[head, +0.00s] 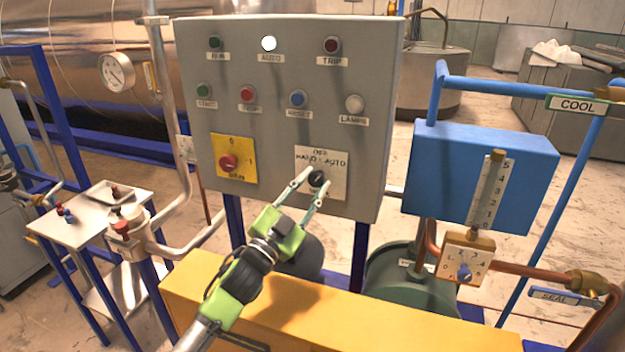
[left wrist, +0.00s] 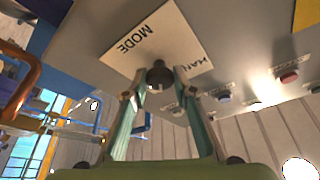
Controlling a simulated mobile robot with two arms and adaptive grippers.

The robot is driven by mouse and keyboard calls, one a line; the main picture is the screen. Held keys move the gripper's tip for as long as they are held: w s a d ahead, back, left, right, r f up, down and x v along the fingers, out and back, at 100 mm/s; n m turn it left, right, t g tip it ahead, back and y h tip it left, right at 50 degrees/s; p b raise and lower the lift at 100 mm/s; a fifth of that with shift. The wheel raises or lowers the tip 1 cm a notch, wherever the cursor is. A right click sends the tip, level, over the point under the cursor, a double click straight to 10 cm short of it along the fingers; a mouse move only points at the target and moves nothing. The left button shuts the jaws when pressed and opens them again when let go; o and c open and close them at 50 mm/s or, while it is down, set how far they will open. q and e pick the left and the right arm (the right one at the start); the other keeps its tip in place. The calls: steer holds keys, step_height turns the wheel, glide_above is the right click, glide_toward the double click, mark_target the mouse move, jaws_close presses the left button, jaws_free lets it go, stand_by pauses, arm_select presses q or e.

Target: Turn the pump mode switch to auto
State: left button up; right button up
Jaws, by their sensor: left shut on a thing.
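The pump mode switch (head: 317,178) is a black knob on a white plate (head: 336,186) marked OFF, HAND and AUTO, low on the grey panel's right side. My left gripper (head: 310,184) reaches up to it with one finger on each side and is shut on the knob. In the left wrist view the black knob (left wrist: 159,76) sits between the fingertips (left wrist: 159,90), and the word MODE shows on the plate. The exact way its pointer faces is hard to tell. The AUTO lamp (head: 268,43) is lit white. My right gripper is not in view.
The grey panel (head: 385,120) also bears several buttons and a red switch (head: 229,162) on a yellow plate. A yellow housing (head: 400,325) lies below my left arm. A blue box (head: 450,165) and copper pipe (head: 520,272) stand right, a small table (head: 85,232) left.

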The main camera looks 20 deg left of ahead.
arm_select(q)
steer(key=shift+a+r+m+g+h+p, duration=0.1)
steer(key=shift+m+g+h+p, duration=0.45)
steer(key=shift+m, duration=0.95)
steer(key=o, duration=1.1)
steer(key=v, duration=1.2)
